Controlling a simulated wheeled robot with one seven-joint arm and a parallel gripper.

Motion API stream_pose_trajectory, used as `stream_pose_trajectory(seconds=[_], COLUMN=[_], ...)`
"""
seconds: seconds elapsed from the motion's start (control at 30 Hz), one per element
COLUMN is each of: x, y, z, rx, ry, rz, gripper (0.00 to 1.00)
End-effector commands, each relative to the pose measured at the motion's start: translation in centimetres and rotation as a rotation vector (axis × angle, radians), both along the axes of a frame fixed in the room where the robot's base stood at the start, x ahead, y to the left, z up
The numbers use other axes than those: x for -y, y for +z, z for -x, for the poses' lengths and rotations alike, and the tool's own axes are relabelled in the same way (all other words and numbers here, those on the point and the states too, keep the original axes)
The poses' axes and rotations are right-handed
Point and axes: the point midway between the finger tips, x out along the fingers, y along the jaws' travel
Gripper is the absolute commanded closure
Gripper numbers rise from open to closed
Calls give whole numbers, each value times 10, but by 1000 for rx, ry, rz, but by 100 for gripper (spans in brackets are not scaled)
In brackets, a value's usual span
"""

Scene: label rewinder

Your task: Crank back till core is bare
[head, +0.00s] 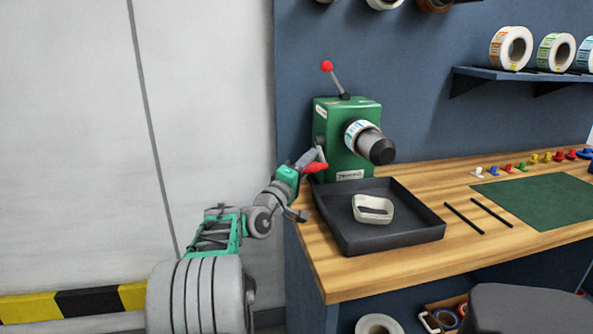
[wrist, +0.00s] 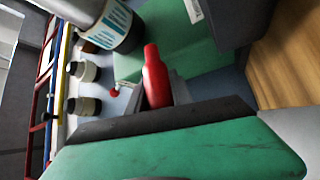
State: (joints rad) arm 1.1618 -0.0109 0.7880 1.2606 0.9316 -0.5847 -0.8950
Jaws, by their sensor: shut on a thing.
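The green rewinder (head: 333,120) stands on the bench against the blue wall panel. A roll of white and blue labels (head: 356,131) sits around its grey core (head: 369,142), close to the body; the front of the core ends in a dark cap. The label band also shows in the wrist view (wrist: 113,18). The red crank handle (head: 315,168) is low on the machine's left side. My gripper (head: 306,160) is shut on this handle, whose red grip rises out between the jaws in the wrist view (wrist: 154,72). The crank's arm is mostly hidden.
A red-knobbed lever (head: 327,66) rises from the machine's top. Two black rods and a green mat (head: 540,202) lie to the right. A dark stool (head: 525,310) stands in front.

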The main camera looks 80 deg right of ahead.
Motion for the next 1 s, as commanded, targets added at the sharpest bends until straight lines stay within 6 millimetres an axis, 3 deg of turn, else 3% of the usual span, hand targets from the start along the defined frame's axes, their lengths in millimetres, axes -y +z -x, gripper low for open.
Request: stream_pose_trajectory(seconds=[0.37,0.4,0.6,0.87,1.0], x=[1,1,1,0,-12], y=[-3,-3,-2,-1,-5], z=[-2,-2,0,0,-6], rx=[3,2,2,2,1], ry=[5,4,2,0,3], rz=[-2,-1,0,2,0], gripper=[100,70,54,52,52])
